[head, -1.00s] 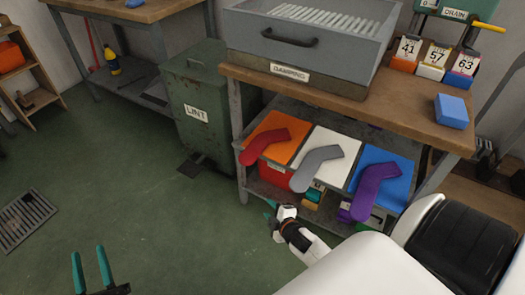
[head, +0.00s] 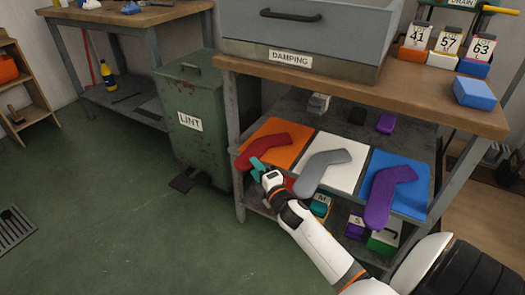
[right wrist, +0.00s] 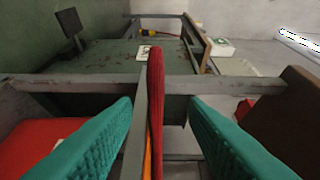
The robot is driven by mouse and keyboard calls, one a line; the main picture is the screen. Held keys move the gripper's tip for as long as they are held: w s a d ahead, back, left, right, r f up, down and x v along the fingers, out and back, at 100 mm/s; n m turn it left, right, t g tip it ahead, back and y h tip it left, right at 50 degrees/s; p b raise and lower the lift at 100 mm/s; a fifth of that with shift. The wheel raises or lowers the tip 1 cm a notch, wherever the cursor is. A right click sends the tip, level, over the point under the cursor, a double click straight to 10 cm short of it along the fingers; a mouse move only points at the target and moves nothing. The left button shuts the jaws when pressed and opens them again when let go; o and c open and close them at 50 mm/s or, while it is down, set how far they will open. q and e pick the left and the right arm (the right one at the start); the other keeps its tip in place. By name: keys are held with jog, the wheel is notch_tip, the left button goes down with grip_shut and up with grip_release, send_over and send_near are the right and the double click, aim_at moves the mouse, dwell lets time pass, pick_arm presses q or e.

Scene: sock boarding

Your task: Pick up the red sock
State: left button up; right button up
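The red sock (head: 278,138) lies on the orange board on the bench's shelf, its red foot end toward the board's front left edge. My right gripper (head: 256,168) is at that front edge, its teal fingers by the sock's foot end and partly covering it. In the right wrist view, the red sock (right wrist: 156,95) is seen nearly edge-on between the two teal fingers. The fingers are open, with a gap on each side of the sock. My left gripper is out of view.
A grey sock (head: 318,172) on a white board and a purple sock (head: 381,194) on a blue board lie to the right. The green lint bin (head: 190,115) stands left of the bench. Small labelled boxes sit on the lower shelf.

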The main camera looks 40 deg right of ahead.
aim_at(249, 162)
jog(key=w, duration=0.1)
jog(key=w+b, duration=0.1)
jog(key=w, duration=0.1)
jog(key=w+b, duration=0.1)
jog(key=shift+w+d+f, duration=0.15)
jog(key=shift+w+f, duration=0.15)
jog(key=shift+f, duration=0.05)
jog(key=shift+w+r, duration=0.1)
jog(key=shift+w, duration=0.2)
jog(key=c, duration=0.8)
